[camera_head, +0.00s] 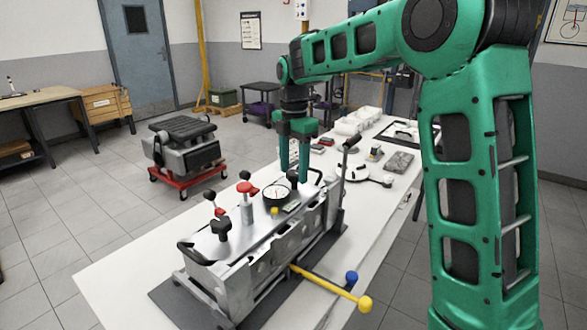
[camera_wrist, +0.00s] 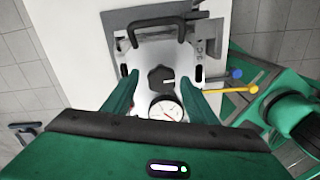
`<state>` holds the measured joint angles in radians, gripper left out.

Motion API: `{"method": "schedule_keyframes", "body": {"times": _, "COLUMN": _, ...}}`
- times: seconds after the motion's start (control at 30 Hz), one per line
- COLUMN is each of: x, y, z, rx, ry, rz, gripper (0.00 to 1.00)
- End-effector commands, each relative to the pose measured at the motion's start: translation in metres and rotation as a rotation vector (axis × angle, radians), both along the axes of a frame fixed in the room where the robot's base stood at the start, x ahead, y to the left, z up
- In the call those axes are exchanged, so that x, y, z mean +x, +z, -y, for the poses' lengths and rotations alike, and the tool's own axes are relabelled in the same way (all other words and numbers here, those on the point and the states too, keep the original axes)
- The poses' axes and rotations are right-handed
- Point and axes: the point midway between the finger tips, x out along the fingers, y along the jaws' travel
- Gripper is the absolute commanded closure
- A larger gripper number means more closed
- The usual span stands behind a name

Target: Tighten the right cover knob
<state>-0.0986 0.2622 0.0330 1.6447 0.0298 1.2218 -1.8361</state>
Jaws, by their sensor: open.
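The engine block (camera_head: 245,262) lies lengthwise on the white table, with a pale cover on top. My gripper (camera_head: 294,176) is open and points down over the cover's right end. In the wrist view, the right cover knob (camera_wrist: 160,78), black and lobed with a white mark pointing right, shows between the spread fingers (camera_wrist: 159,80). A gap shows on both sides of it; the height of the fingertips against it is unclear. In the head view my fingers largely hide that knob. The left cover knob (camera_head: 221,228), also black, stands at the cover's other end.
A round dial gauge (camera_head: 276,195) sits close beside my fingers, also in the wrist view (camera_wrist: 167,112). A black handle (camera_wrist: 157,25) rises at the right end. A yellow lever (camera_head: 335,286) sticks out from the block's near side.

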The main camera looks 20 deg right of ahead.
Motion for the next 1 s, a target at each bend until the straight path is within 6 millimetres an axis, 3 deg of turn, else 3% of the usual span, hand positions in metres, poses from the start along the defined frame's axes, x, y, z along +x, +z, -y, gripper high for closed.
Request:
{"method": "schedule_keyframes", "body": {"times": 0.1, "x": 0.0000, "y": 0.0001, "z": 0.0000, "rx": 0.000, "ry": 0.000, "rz": 0.000, "gripper": 0.50}}
{"method": "schedule_keyframes", "body": {"times": 0.27, "x": 0.0000, "y": 0.0002, "z": -0.0001, "rx": 0.000, "ry": 0.000, "rz": 0.000, "gripper": 0.88}}
{"method": "schedule_keyframes", "body": {"times": 0.67, "x": 0.0001, "y": 0.0004, "z": 0.0014, "rx": 0.000, "ry": -0.052, "rz": 0.000, "gripper": 0.89}}
{"method": "schedule_keyframes", "body": {"times": 1.0, "x": 0.0003, "y": 0.0005, "z": 0.0002, "rx": 0.000, "ry": -0.289, "rz": 0.000, "gripper": 0.89}}
